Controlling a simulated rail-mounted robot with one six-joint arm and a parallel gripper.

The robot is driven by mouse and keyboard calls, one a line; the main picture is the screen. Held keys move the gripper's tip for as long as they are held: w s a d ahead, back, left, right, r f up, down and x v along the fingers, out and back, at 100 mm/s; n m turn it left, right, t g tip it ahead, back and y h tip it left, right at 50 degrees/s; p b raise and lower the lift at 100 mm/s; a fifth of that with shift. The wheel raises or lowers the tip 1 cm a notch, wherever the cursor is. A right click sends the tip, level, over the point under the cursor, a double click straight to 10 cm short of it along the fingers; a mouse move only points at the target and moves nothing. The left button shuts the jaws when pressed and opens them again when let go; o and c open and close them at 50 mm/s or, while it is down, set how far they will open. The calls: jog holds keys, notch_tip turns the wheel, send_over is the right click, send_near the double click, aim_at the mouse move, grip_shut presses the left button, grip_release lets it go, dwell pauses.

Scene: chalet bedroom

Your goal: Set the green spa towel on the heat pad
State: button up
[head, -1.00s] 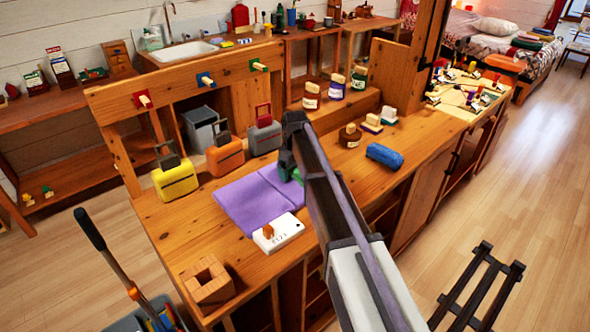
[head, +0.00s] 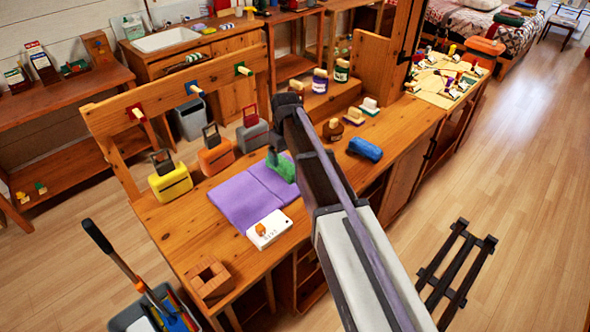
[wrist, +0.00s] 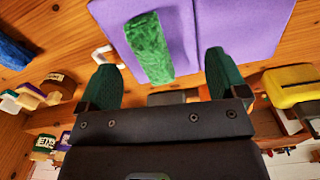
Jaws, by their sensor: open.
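The purple heat pad (head: 232,201) lies flat on the wooden bench, with a fold or seam across it. The green spa towel (head: 284,170) lies on the pad's far right part in the head view. In the wrist view the towel (wrist: 149,47) lies lengthwise on the heat pad (wrist: 240,28), its near end at about the pad's edge. My gripper (wrist: 164,80) is open, with a dark green finger on each side of the towel's near end and clear gaps to it. In the head view my arm partly hides the gripper.
A white control box (head: 269,230) with an orange knob touches or nearly touches the pad's front. Yellow (head: 170,182), orange (head: 216,156) and grey (head: 252,135) cases stand behind it. A blue rolled towel (head: 365,149) lies to the right. A wooden block (head: 210,280) stands front left.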

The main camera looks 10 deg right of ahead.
jog(key=s+m, duration=0.4)
jog(key=s, duration=2)
jog(key=shift+s+d, duration=0.15)
jog(key=shift+d, duration=0.15)
jog(key=shift+r, duration=0.1)
